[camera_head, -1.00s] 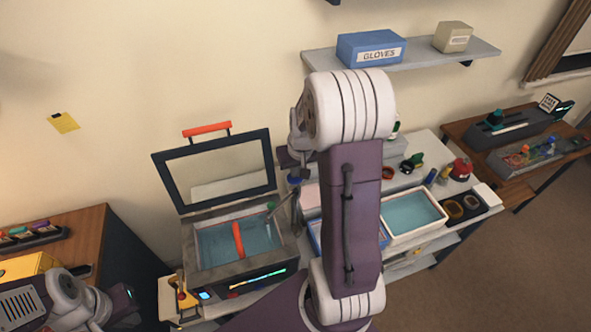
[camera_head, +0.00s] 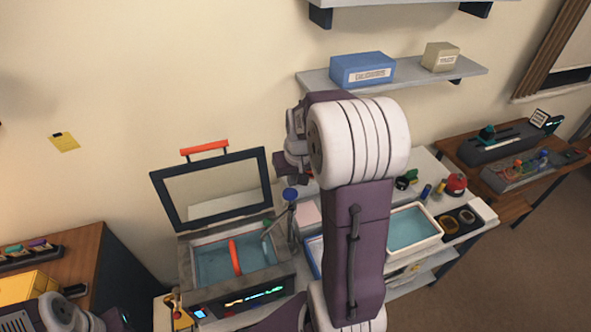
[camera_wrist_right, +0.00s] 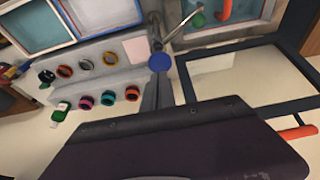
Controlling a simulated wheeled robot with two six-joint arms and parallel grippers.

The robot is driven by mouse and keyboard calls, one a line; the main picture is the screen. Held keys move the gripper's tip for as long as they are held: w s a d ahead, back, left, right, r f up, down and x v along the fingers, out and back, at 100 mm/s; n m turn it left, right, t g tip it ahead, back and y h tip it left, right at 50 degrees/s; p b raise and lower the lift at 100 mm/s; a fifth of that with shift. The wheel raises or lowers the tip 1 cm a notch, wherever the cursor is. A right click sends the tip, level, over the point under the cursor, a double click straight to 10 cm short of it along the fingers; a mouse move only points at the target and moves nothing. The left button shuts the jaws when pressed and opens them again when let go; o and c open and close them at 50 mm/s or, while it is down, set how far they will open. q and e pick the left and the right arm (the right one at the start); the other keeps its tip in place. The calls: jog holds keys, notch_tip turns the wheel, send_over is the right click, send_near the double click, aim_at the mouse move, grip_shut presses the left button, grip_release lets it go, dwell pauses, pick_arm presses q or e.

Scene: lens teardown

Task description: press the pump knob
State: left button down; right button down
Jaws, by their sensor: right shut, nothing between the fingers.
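The blue round pump knob (camera_head: 290,194) tops a grey metal post at the right side of the open-lidded tank (camera_head: 190,280). In the right wrist view the knob (camera_wrist_right: 188,64) shows as a blue disc. Only part of my left arm shows at the bottom left, without a clear gripper.
The tank's raised lid (camera_head: 158,205) stands left of my right gripper. A white tray (camera_head: 440,228) of blue liquid lies to the right. Several coloured rings (camera_wrist_right: 107,98) lie on the bench. A wall shelf (camera_head: 470,70) with boxes hangs above.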

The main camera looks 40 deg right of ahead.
pick_arm(q)
jog(key=shift+w+f, duration=0.2)
jog(key=shift+f, duration=0.3)
pick_arm(e)
jog(key=v, duration=0.5)
jog(key=shift+w, duration=0.2)
jog(key=shift+r, duration=0.1)
pick_arm(q)
jog(key=shift+w, duration=0.1)
pick_arm(e)
jog(key=shift+w, duration=0.15)
